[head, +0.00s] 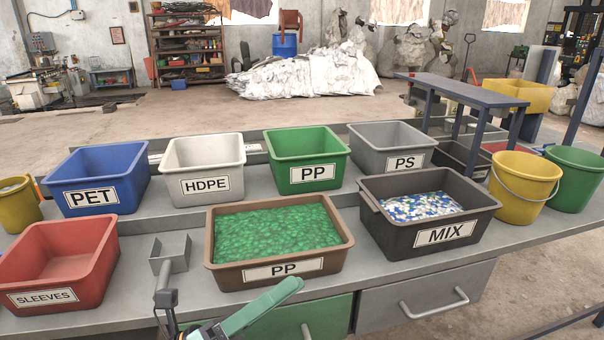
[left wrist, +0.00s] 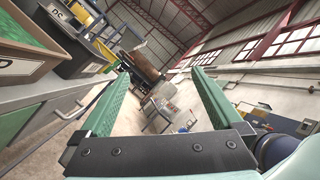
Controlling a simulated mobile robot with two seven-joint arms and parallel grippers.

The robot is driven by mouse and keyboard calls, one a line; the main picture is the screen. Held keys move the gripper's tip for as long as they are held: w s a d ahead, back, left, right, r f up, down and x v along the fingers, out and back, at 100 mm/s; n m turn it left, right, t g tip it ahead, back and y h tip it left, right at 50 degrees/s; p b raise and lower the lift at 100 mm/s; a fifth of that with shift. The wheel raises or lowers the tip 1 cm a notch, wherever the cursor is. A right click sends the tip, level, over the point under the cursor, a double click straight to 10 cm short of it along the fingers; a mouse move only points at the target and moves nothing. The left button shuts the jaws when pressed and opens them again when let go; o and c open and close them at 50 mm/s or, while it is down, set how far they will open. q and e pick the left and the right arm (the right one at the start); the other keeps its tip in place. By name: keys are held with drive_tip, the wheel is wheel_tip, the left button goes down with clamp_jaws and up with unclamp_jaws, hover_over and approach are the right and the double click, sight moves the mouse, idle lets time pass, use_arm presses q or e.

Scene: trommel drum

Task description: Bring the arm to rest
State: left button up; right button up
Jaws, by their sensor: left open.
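My left gripper (head: 250,312) shows at the bottom edge of the head view, in front of the bench (head: 130,312). My right gripper is in neither view.
A grey square scoop (head: 170,262) is at the bench's front edge, close left of my left gripper. The red SLEEVES bin (head: 60,265) and dark MIX bin (head: 430,232) flank the brown bin. Drawer handles (head: 435,303) stick out below. Open floor lies beyond the bench.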

use_arm(q)
drive_tip(key=w+a+f+n+t+y, duration=0.2)
drive_tip(key=a+f+n+t+y, duration=0.2)
drive_tip(key=f+n+y, duration=0.5)
drive_tip(key=w+a+f+n+t+y, duration=0.3)
drive_tip(key=f+n, duration=0.4)
drive_tip(key=n, duration=0.7)
drive_tip(key=s+a+f+n+g+y+p, duration=0.1)
drive_tip(key=s+a+f+n+g+y, duration=0.2)
drive_tip(key=s+f+n, duration=0.45)
drive_tip(key=s+a+f+n+g+y, duration=0.1)
drive_tip(key=s+f+n+g+y, duration=0.2)
drive_tip(key=s+f+n+g, duration=0.7)
drive_tip(key=w+a+r+m+t+p, duration=0.1)
drive_tip(key=a+r+m+t+p, duration=0.2)
drive_tip(key=r+p, duration=0.5)
drive_tip(key=m+t+p, duration=0.1)
drive_tip(key=t+p, duration=0.1)
drive_tip(key=p, duration=0.4)
drive_tip(key=shift+y, duration=0.3)
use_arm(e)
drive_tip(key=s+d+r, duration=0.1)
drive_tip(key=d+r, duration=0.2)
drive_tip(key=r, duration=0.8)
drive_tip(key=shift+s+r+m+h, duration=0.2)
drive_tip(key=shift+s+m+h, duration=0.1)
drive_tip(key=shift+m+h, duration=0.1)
use_arm(q)
drive_tip(key=shift+w, duration=0.1)
